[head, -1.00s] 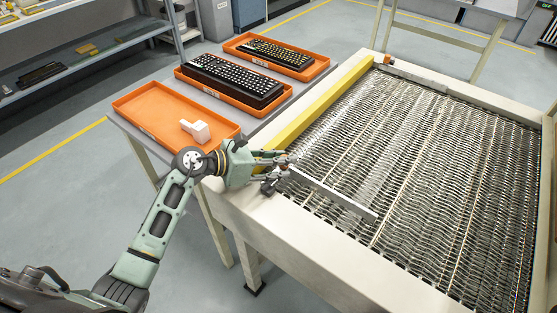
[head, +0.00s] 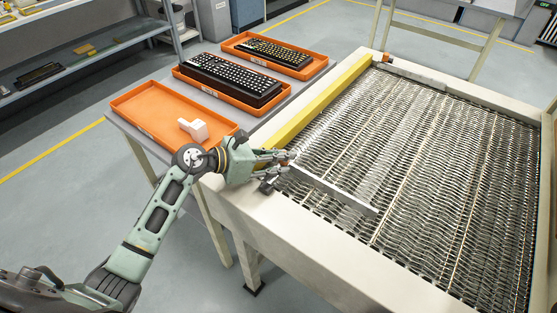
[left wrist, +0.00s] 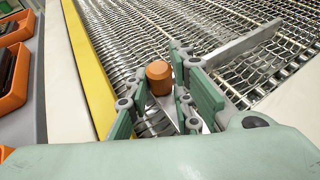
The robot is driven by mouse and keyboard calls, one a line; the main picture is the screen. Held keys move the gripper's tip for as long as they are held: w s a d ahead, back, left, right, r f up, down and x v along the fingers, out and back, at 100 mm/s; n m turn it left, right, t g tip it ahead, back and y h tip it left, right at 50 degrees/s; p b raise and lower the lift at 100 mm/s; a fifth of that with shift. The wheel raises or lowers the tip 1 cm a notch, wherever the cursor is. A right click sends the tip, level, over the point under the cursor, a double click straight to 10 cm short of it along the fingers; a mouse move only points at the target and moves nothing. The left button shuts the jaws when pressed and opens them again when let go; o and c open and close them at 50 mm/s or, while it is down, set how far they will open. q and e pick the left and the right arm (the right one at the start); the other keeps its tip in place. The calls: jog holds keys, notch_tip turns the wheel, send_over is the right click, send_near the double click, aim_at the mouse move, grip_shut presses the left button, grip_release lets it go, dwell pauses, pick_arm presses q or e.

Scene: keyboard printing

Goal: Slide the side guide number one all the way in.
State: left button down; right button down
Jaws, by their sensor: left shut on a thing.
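The near side guide is a grey metal bar (head: 335,190) lying out over the mesh belt, with its outer end at my left gripper. It also shows in the left wrist view as a slanting bar (left wrist: 242,45). An orange knob (left wrist: 159,77) stands between the fingers of my left gripper (left wrist: 165,95). In the head view my left gripper (head: 283,167) is at the belt's near left edge, shut on the guide's knob, which the fingers mostly hide there. No number is readable on the guide. My right gripper is not in view.
A yellow rail (head: 320,103) runs along the belt's left side. A second metal guide (head: 415,75) lies at the far end.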

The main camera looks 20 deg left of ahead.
pick_arm(q)
jog(key=shift+w+a+r, duration=0.15)
jog(key=shift+w+a, duration=0.05)
jog(key=shift+a, duration=0.05)
jog(key=c, duration=1.7)
grip_release()
jog(key=shift+o, duration=0.2)
jog(key=shift+s, duration=0.1)
jog(key=shift+s, duration=0.1)
jog(key=v, duration=1.2)
